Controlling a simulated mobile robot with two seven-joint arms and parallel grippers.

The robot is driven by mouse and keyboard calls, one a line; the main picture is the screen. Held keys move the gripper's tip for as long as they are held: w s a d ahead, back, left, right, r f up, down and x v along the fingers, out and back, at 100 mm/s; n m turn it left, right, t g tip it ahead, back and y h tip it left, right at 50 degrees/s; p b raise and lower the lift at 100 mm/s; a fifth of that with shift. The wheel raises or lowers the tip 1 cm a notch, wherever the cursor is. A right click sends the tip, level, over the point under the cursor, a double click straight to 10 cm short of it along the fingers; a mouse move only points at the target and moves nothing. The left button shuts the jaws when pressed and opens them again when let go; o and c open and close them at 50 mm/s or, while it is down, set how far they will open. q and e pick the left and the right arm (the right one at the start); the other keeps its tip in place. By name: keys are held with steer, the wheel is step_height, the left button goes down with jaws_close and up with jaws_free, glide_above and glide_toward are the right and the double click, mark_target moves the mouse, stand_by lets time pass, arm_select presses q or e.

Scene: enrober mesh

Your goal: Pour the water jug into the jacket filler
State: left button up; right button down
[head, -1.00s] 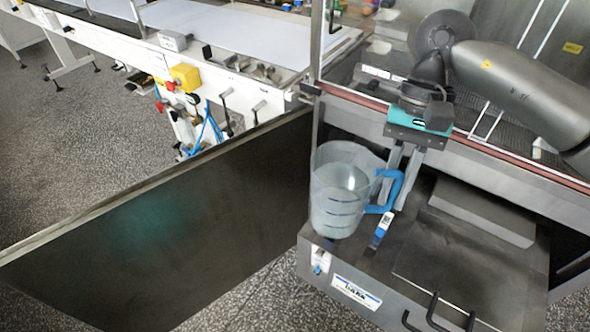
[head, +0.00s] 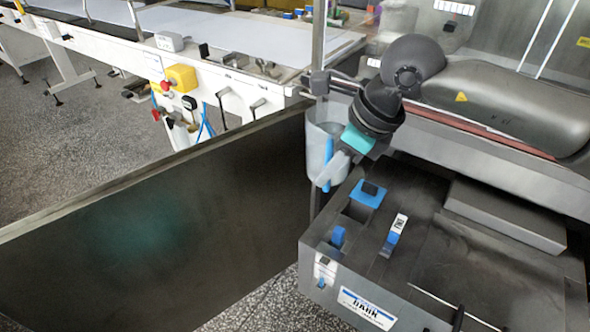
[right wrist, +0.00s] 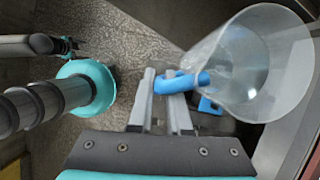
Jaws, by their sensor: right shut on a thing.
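The clear water jug (head: 322,140) is held up by its blue handle in my right gripper (head: 337,172), beyond the back left corner of the dark machine top. It looks about upright. My gripper and wrist cover part of it. In the right wrist view, the gripper (right wrist: 164,92) is shut on the handle and the jug (right wrist: 262,62) shows to the right. A blue square fitting with a black top (head: 368,193) sits on the machine top; I cannot tell if it is the jacket filler. My left gripper (right wrist: 66,45) shows small and unclear in the right wrist view.
A small blue part (head: 338,237) and a blue-and-white tagged part (head: 394,232) are on the machine top (head: 360,250). A large dark panel (head: 150,235) stands to the left. A rail (head: 470,130) and a raised grey block (head: 505,215) are at right.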

steer(key=m, duration=0.1)
steer(key=w+a+f+m+t+b, duration=0.1)
steer(key=shift+w+a+m, duration=0.1)
steer(key=shift+a+m, duration=0.05)
steer(key=shift+m, duration=0.15)
arm_select(q)
steer(key=shift+t, duration=0.3)
steer(key=w+b, duration=0.1)
steer(key=b, duration=0.1)
steer(key=w+b, duration=0.4)
steer(key=shift+w+d+r, duration=0.1)
steer(key=shift+d+r, duration=0.2)
steer(key=shift+d, duration=0.05)
arm_select(e)
steer(key=w+a+f+m+t+h, duration=0.1)
steer(key=w+a+m+h, duration=0.3)
steer(key=m, duration=0.8)
steer(key=shift+w+a+f+m+h, duration=0.15)
steer(key=shift+w+f+m+h, duration=0.25)
steer(key=shift+w+f+h, duration=0.4)
arm_select(q)
steer(key=shift+w+b, duration=0.1)
steer(key=shift+b, duration=0.2)
arm_select(e)
steer(key=shift+s+f+y, duration=0.1)
steer(key=shift+s+y, duration=0.05)
steer(key=shift+y, duration=0.15)
